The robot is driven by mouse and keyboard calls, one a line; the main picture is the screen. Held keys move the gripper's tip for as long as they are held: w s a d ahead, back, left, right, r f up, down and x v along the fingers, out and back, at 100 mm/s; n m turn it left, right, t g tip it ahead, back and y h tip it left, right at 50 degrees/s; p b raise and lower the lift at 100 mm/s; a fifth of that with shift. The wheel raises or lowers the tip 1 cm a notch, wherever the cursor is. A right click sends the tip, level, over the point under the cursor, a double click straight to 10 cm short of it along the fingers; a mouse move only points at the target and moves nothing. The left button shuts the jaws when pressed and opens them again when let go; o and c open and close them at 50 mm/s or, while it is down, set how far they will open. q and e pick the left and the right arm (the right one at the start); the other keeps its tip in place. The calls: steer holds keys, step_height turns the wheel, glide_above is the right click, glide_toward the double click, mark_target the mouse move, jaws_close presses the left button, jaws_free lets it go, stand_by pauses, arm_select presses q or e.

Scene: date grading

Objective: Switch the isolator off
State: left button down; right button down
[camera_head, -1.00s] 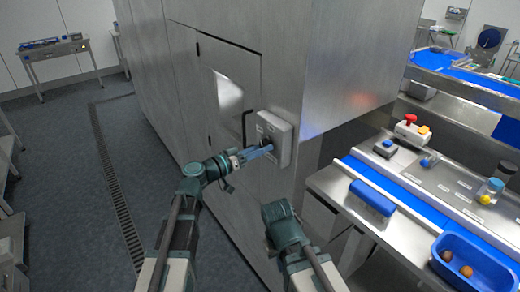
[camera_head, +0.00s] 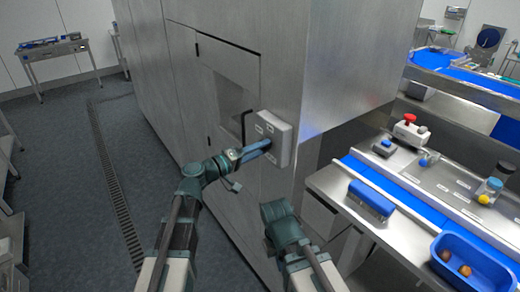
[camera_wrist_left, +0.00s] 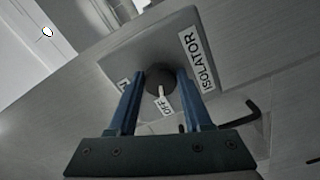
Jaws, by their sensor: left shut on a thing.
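The isolator is a grey box (camera_head: 280,134) on the side of the steel cabinet. In the left wrist view its plate (camera_wrist_left: 119,65) has an ISOLATOR label, an OFF label and a partly hidden label ending in N. Its dark round knob (camera_wrist_left: 158,77) has a white pointer lying toward OFF. My left gripper (camera_head: 266,145) is at the box, its blue fingers shut on the knob from both sides, as the left wrist view also shows (camera_wrist_left: 157,76). My right arm shows at the bottom middle, but its gripper is not visible.
A black handle (camera_head: 244,124) is left of the box. On the right, a steel bench holds a blue belt (camera_head: 400,193), a red button box (camera_head: 410,131) and a blue tray (camera_head: 467,243) with brown dates. Open floor lies left.

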arm_select(q)
steer(key=shift+n, duration=0.3)
stand_by(0.4)
steer(key=shift+c, duration=1.6)
jaws_free()
steer(key=shift+a, duration=0.1)
steer(key=v, duration=1.3)
steer(key=shift+s+a, duration=0.25)
steer(key=shift+s, duration=0.05)
